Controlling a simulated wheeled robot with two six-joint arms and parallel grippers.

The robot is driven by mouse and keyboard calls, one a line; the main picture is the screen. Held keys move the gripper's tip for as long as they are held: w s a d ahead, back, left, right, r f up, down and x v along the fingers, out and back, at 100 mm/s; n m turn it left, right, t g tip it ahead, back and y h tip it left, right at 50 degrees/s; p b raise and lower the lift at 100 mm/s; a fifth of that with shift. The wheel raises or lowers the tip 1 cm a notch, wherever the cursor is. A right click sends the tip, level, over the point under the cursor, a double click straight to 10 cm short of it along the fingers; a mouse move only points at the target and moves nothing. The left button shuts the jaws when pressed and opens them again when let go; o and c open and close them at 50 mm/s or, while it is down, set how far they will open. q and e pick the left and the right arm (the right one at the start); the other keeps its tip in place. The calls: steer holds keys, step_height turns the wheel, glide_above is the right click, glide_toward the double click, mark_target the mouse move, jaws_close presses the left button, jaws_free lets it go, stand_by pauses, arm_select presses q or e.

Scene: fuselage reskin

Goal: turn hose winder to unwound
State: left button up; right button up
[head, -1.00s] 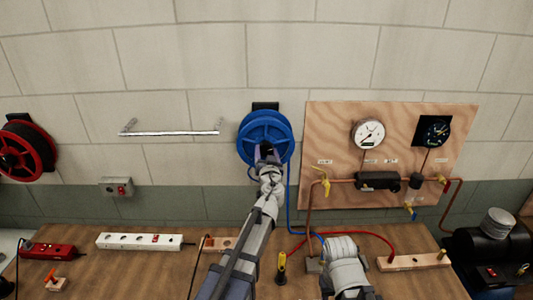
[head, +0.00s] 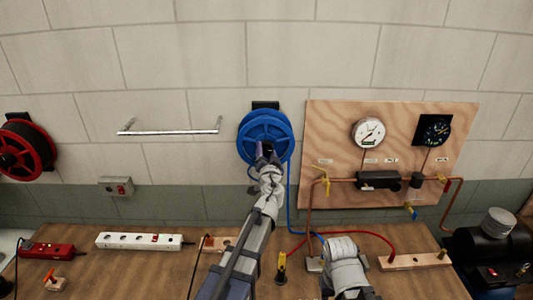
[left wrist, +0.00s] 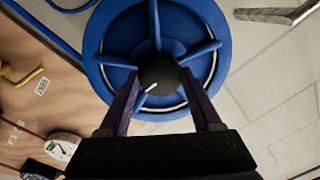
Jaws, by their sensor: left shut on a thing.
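The blue hose winder (head: 250,124) is a round reel on the wall left of the wooden panel. It also shows in the left wrist view (left wrist: 118,22), with several spokes and a black central knob (left wrist: 158,74) bearing a white pointer line. The line points down-left in that view. My left gripper (head: 266,150) is at the front of the winder. In the left wrist view its fingers (left wrist: 162,84) stand on both sides of the knob and are shut on it. A blue hose (head: 290,205) hangs from the winder. My right gripper is not visible; only part of that arm shows.
The wooden panel (head: 450,170) with gauges and pipes is right of the winder. A metal rail (head: 170,132) and a red reel (head: 38,148) are to the left. Below, the bench (head: 130,275) holds a white power strip (head: 140,241) and a red hose (head: 375,238).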

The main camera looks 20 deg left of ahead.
arm_select(q)
steer(key=m, duration=0.4)
steer(key=shift+f+m, duration=0.1)
steer(key=shift+m, duration=0.3)
steer(key=m, duration=0.2)
steer(key=m+b, duration=0.1)
steer(key=m, duration=0.2)
steer(key=shift+t+h, duration=0.3)
steer(key=m, duration=0.4)
steer(key=shift+m, duration=0.4)
steer(key=m, duration=0.3)
steer(key=shift+s+a+m+h, duration=0.1)
steer(key=shift+m+h, duration=0.2)
steer(key=shift+m, duration=0.1)
steer(key=m, duration=0.4)
steer(key=shift+m+h, duration=0.3)
steer(key=shift+m, duration=0.1)
steer(key=m+p, duration=0.1)
steer(key=m, duration=0.3)
steer(key=shift+m, duration=0.3)
steer(key=m, duration=0.4)
steer(key=shift+a+m, duration=0.1)
steer(key=shift+m, duration=0.2)
steer(key=shift+m+p, duration=0.5)
steer(key=shift+m, duration=1.7)
